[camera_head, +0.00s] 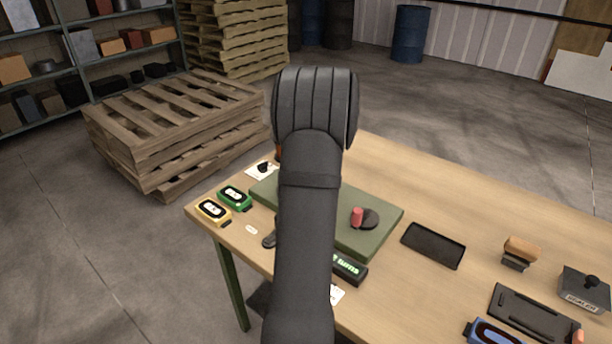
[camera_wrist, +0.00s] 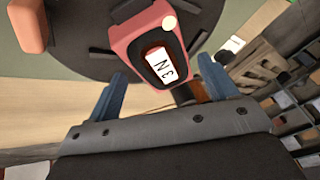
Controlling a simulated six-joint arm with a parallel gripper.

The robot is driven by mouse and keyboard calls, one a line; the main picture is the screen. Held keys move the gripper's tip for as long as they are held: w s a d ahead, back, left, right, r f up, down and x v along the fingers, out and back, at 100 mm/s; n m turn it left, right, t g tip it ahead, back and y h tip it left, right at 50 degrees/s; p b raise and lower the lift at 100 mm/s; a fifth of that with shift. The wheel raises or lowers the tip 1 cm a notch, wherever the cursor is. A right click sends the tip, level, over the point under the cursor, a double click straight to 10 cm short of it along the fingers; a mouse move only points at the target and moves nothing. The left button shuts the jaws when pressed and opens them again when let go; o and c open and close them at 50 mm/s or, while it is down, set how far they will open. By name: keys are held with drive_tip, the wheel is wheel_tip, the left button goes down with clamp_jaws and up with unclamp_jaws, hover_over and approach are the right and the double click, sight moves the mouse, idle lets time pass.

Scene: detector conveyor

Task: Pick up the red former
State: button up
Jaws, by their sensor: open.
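The red former (camera_wrist: 132,42) is a pinkish-red body with a white label framed in black, large in the wrist view. It lies over a dark round disc. My gripper (camera_wrist: 165,70) is open, with its two blue fingers on either side of the former's near end. A gap shows beside each finger; I cannot tell whether the fingers reach down to its level. In the head view my arm covers the gripper and most or all of this former.
A green mat (camera_head: 385,226) bears a red piece (camera_head: 357,217) beside a black round part. Yellow (camera_head: 212,211), green (camera_head: 235,198) and blue (camera_head: 490,333) formers lie on the wooden table. A black tray (camera_head: 433,245) is right of the mat. Bare table lies behind it.

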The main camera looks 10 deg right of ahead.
drive_tip(key=shift+f, duration=0.2)
idle(0.3)
drive_tip(key=c, duration=1.1)
drive_tip(key=shift+o, duration=0.2)
drive_tip(key=shift+r, duration=0.15)
